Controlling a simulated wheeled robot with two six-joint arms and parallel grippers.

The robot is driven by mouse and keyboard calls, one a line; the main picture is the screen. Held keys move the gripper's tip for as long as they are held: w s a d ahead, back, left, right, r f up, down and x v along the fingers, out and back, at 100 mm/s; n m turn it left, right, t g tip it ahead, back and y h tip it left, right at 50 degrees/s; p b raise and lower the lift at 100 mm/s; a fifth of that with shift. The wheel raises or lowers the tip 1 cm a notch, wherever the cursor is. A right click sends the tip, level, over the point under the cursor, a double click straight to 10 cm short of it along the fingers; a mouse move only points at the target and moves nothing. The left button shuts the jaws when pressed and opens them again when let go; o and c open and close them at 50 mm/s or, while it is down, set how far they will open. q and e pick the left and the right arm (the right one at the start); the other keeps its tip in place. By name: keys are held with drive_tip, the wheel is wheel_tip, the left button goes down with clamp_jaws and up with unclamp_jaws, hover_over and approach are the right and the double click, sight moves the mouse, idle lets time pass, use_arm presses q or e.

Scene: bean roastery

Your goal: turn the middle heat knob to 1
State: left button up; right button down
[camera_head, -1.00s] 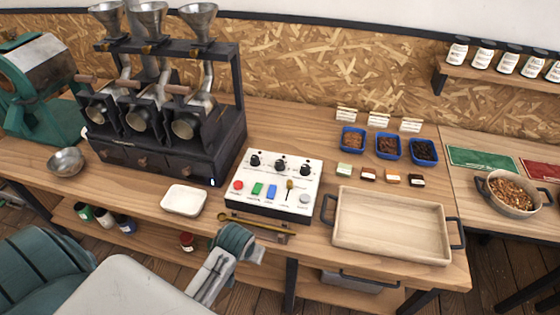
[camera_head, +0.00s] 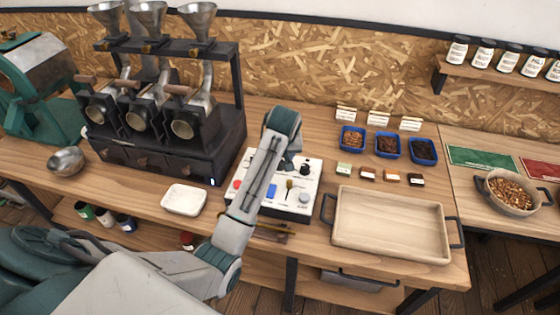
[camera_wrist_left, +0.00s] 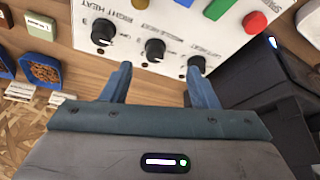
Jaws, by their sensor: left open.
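The white control panel (camera_head: 276,205) has a row of black heat knobs along its back edge. The middle heat knob (camera_wrist_left: 155,48) shows in the left wrist view, between the right heat knob (camera_wrist_left: 103,31) and the left heat knob (camera_wrist_left: 196,65). My left gripper (camera_wrist_left: 158,70) is open and empty, its fingertips to either side of the middle knob and a little short of it in the picture. Contact cannot be told. The knob's exact setting is too small to read. In the head view my left arm covers part of the panel and hides the left knob.
Colored buttons and a small lever (camera_head: 289,187) sit on the panel's front part. A black grinder stand (camera_head: 160,150) is left of the panel. A wooden tray (camera_head: 390,225) and blue bean bins (camera_head: 387,146) are to the right. A white dish (camera_head: 184,199) stands front left.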

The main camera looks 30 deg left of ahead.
use_arm(q)
drive_tip(key=w+f, duration=0.1)
drive_tip(key=f, duration=0.1)
drive_tip(key=w+a+f+p, duration=0.1)
drive_tip(key=w+f, duration=0.1)
drive_tip(key=w+a+f+p, duration=0.1)
drive_tip(key=f, duration=0.1)
drive_tip(key=shift+w+a+f, duration=0.15)
drive_tip(key=shift+w+f, duration=0.05)
drive_tip(key=shift+f, duration=0.15)
drive_tip(key=shift+p+x, duration=0.3)
drive_tip(key=shift+x, duration=0.55)
drive_tip(key=shift+c, duration=0.2)
drive_tip(key=c, duration=0.9)
